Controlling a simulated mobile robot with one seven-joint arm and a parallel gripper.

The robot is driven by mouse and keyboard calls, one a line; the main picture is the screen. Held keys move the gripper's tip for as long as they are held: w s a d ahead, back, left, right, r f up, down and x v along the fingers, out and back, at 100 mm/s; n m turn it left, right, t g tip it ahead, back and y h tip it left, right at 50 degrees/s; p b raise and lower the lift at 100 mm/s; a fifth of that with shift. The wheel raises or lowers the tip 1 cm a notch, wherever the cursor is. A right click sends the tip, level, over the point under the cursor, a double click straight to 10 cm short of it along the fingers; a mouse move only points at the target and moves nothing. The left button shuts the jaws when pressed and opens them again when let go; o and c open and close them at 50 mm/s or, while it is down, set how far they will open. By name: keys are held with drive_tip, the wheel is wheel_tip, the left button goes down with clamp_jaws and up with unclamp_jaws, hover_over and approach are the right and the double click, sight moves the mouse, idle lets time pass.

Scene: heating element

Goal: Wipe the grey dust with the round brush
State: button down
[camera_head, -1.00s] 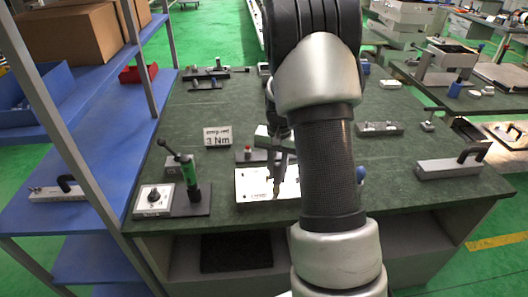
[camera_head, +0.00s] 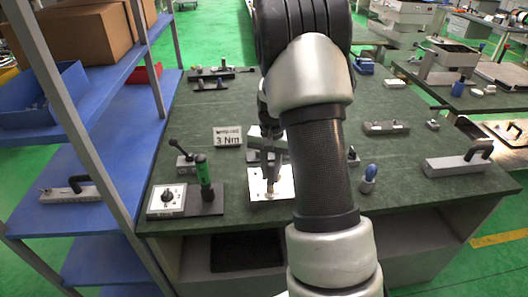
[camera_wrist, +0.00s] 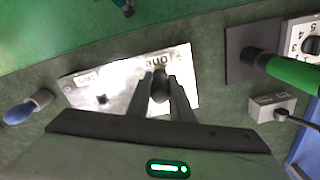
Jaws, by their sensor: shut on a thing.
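My gripper (camera_wrist: 160,90) is shut on a small dark grey thing with a rounded end (camera_wrist: 160,96), which may be the round brush. The fingers hide part of it. In the head view my gripper (camera_head: 270,186) points down over the pale plate (camera_head: 285,188), at the table's front; I cannot tell whether the held thing touches it. In the wrist view the pale plate (camera_wrist: 125,85) has labels near both ends and a dark spot (camera_wrist: 101,99), which may be a hole or dust. I cannot clearly make out grey dust.
A blue-topped upright thing (camera_head: 369,177) stands right of the plate. A green-handled tool on a dark base (camera_head: 204,180) and a dial box (camera_head: 166,200) stand left. A blue shelf (camera_head: 75,220) borders the left side.

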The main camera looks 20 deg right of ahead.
sight(272, 165)
wheel_tip(272, 165, up, 4)
drive_tip(key=shift+s+f+p, duration=0.1)
drive_tip(key=shift+f+p, duration=0.1)
drive_tip(key=shift+p, duration=0.65)
drive_tip(key=shift+r+p, duration=1.5)
drive_tip(key=shift+r, duration=0.75)
